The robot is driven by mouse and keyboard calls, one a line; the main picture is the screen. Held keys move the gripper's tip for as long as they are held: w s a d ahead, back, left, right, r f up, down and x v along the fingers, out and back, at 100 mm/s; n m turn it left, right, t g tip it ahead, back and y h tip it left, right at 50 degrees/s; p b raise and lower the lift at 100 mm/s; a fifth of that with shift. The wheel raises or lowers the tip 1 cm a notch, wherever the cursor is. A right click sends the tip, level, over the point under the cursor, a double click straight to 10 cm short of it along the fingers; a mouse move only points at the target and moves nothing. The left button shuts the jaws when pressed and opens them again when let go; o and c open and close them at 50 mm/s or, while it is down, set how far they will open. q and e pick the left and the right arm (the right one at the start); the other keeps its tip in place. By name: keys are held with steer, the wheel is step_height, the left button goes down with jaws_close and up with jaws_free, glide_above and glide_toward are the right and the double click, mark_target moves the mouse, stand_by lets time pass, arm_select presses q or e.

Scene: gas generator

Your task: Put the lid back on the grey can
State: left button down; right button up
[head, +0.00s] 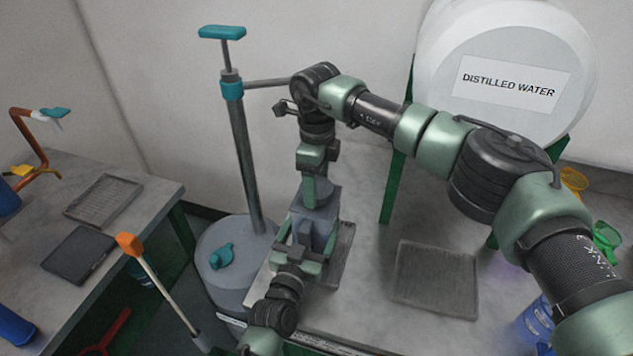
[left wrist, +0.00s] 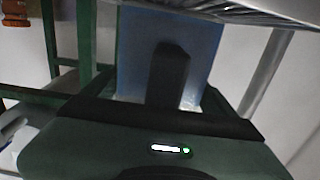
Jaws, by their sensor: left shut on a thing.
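The grey can (head: 326,229), a blue-grey boxy body with a rounded top, stands at the left end of the right-hand table. My left gripper (head: 304,243) comes up from the bottom of the head view, with its green fingers around the can's sides. The left wrist view shows a blue-grey face of the can (left wrist: 207,45) behind a dark finger. My right gripper (head: 312,185) points down from above, its fingers at the can's top. A round grey piece there may be the lid; the gripper and wrist hide much of it. I cannot tell if the right fingers grip it.
A grey drum (head: 214,278) with a tall pump (head: 243,150) stands left of the can, close to my right wrist. A teal cap (head: 222,256) lies on it. A tray (head: 437,279) lies on the right-hand table. A distilled water tank (head: 510,45) stands behind. An orange-tipped rod (head: 160,285) is at left.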

steer(key=c, duration=0.4)
steer(key=o, duration=1.6)
steer(key=shift+o, duration=0.2)
step_height(320, 180, up, 12)
arm_select(q)
jaws_free()
